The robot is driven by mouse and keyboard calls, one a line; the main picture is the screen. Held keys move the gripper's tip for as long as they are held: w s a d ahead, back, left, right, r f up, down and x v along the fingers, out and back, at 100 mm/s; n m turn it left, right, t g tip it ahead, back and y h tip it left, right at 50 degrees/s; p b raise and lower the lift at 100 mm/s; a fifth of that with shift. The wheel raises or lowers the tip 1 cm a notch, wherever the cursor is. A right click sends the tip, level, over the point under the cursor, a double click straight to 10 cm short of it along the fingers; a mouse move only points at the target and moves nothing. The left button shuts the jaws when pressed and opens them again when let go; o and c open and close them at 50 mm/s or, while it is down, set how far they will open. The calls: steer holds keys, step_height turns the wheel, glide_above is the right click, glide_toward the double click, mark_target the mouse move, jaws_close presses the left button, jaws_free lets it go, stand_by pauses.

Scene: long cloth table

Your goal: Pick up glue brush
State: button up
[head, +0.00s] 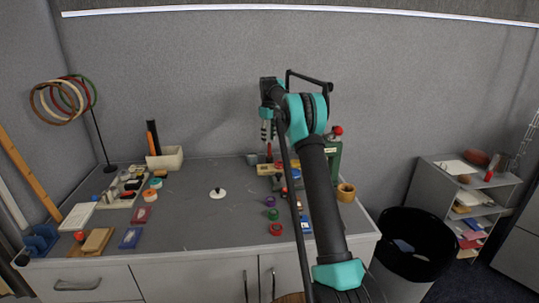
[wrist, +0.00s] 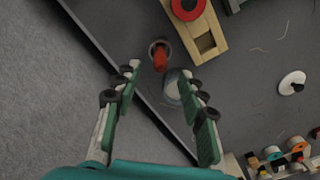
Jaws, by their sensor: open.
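A slim upright thing with a red top, likely the glue brush, shows between and beyond my fingertips in the wrist view (wrist: 160,60). It seems to stand in a small round pot there. In the head view a small red upright thing (head: 269,149) shows just below my gripper (head: 267,138), at the table's back. A pale round lid or jar (wrist: 172,90) lies beside it, close to the right finger. My gripper (wrist: 161,73) is open and empty, pointing down, its fingers on either side of the red top. I cannot tell how far above it they are.
A wooden block with a red ring (wrist: 187,8) is close by in the wrist view. The grey table's (head: 190,230) back edge meets the grey wall. A white knobbed disc (head: 217,193) stands mid-table. Several coloured rolls lie near the green press (head: 332,160).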

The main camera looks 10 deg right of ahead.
mark_target(270, 144)
steer(key=shift+s+d+f, duration=0.1)
steer(key=shift+f, duration=0.9)
steer(key=shift+s+d+f, duration=0.1)
steer(key=shift+f, duration=0.85)
steer(key=shift+c, duration=0.5)
jaws_close()
